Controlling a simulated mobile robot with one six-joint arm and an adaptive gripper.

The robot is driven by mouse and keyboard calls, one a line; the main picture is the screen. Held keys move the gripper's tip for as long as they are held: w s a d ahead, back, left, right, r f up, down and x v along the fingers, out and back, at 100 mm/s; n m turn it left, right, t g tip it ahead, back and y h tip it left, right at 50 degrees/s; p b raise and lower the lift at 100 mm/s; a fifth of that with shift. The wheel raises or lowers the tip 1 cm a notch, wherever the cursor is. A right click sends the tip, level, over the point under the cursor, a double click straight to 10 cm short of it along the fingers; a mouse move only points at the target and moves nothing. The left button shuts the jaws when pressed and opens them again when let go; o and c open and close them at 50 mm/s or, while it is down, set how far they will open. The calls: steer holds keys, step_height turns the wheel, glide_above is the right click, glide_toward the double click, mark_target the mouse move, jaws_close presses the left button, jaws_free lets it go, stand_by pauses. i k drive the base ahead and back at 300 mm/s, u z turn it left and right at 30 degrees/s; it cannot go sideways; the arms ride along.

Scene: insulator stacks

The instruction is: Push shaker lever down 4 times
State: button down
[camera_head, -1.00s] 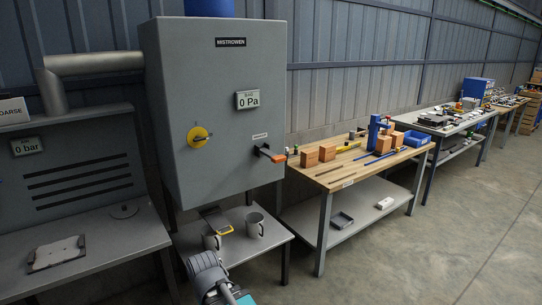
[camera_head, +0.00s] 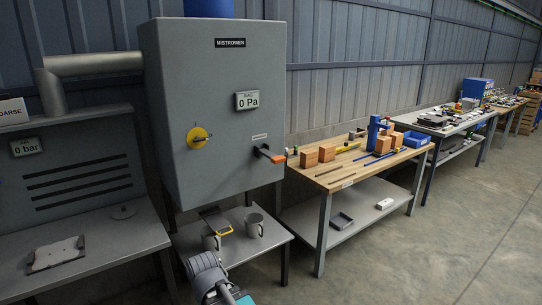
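The shaker lever is likely the short dark arm with an orange grip (camera_head: 272,156) on the right side of the grey MISTROWEN cabinet (camera_head: 226,75). It sticks out to the right, with a small label above it whose text is too small to read. My arm (camera_head: 208,276) shows at the bottom edge, low and in front of the small table, well below and left of the lever and apart from it.
A yellow knob (camera_head: 197,138) and a 0 Pa display (camera_head: 247,100) are on the cabinet front. Two grey mugs stand on the small table (camera_head: 237,253) below. A wooden workbench (camera_head: 335,182) with blocks stands close to the lever's right. The floor in front is clear.

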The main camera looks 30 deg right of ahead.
mark_target(274, 158)
steer(key=k, duration=0.65)
steer(key=z, duration=0.35)
steer(key=i, duration=1.75)
steer(key=u, duration=0.3)
